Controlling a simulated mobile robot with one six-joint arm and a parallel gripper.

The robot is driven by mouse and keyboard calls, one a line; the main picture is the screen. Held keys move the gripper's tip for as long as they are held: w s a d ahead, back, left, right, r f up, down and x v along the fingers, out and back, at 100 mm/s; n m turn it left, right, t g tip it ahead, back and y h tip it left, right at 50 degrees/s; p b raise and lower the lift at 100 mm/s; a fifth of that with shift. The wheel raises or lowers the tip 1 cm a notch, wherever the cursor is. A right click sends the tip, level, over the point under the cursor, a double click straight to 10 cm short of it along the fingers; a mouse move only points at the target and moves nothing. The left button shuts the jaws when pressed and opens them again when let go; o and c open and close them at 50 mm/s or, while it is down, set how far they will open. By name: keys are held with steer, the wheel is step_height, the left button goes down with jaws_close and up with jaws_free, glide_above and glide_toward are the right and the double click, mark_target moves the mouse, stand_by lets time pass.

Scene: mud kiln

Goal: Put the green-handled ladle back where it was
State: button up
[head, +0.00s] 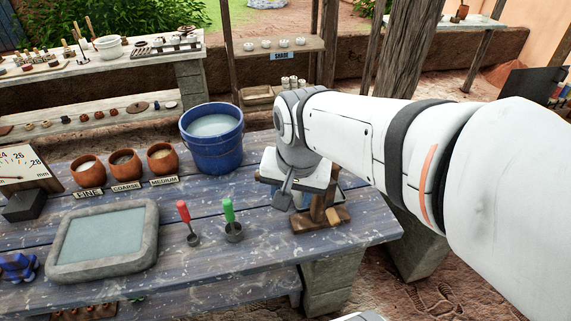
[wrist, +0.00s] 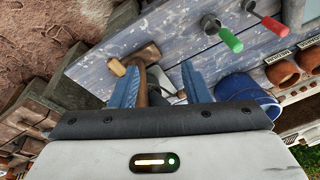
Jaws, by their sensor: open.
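The green-handled ladle (head: 228,210) stands on the blue-grey table, handle up, its dark cup resting on the planks. Its green handle also shows in the wrist view (wrist: 230,41), outside my fingers. The similar red-handled ladle (head: 184,212) stands just left of it; its handle is in the wrist view (wrist: 276,27) too. My gripper (wrist: 160,78) is open, with blue fingers either side of part of a brown wooden stand (head: 308,223). It is right of the green-handled ladle and apart from it. My gripper and arm partly hide the stand in the head view.
A blue water bucket (head: 213,155) stands behind the ladles, close to my gripper. Three labelled clay jars (head: 124,165) and a stone-rimmed basin (head: 148,240) are to the left. The table's right edge is near the stand. Planks in front of the ladles are clear.

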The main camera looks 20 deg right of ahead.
steer(key=s+n, duration=0.1)
steer(key=s+d+n, duration=0.1)
steer(key=n, duration=0.1)
steer(key=s+d+f+n, duration=0.1)
steer(key=s+n, duration=0.1)
steer(key=shift+d+t, duration=0.1)
steer(key=shift+t, duration=0.2)
